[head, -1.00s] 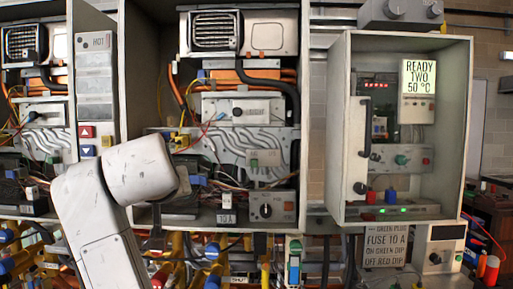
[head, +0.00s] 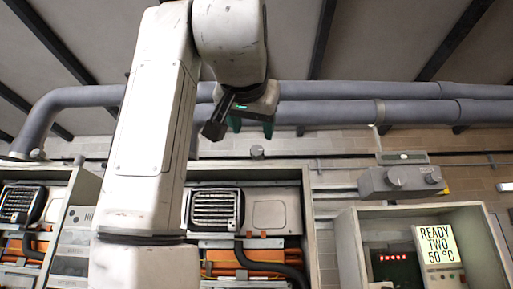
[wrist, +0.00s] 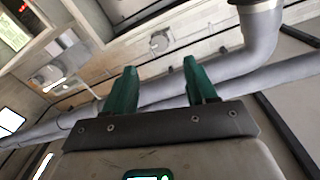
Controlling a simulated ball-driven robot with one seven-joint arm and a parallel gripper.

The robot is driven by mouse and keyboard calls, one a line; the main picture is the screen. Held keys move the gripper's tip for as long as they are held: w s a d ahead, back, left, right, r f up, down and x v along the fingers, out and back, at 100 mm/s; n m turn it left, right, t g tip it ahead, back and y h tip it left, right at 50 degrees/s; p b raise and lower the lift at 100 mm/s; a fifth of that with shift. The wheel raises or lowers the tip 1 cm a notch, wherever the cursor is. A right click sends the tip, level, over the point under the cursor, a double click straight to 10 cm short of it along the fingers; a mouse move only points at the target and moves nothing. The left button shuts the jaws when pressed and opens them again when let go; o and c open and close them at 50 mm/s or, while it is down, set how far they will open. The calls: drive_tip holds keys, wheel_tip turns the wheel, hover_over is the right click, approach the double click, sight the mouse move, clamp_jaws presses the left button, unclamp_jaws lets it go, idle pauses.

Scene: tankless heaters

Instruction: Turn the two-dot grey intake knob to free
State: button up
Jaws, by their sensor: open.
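A grey box (head: 402,182) with two round grey knobs is on the wall at the right in the head view. Its left knob (head: 398,177) is larger in view than its right knob (head: 432,177). I cannot make out dots or a free mark on either. My gripper (head: 252,126) is raised left of this box, near the pipes, with dark green fingers apart. The wrist view also shows my gripper (wrist: 160,66) open, with nothing between its fingers. A pale fixture with rounded parts shows at upper left there, too unclear to name.
Thick grey pipes (head: 330,112) run across the wall behind my gripper. Below stand open heater cabinets (head: 312,225) and a cabinet with a lit sign (head: 438,246) reading READY TWO 50 °C. A small round fitting (head: 257,151) is on the wall below my gripper.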

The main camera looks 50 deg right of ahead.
sight(256, 149)
drive_tip(key=p+x, duration=0.3)
drive_tip(key=x, duration=0.7)
drive_tip(key=shift+c, duration=0.2)
clamp_jaws()
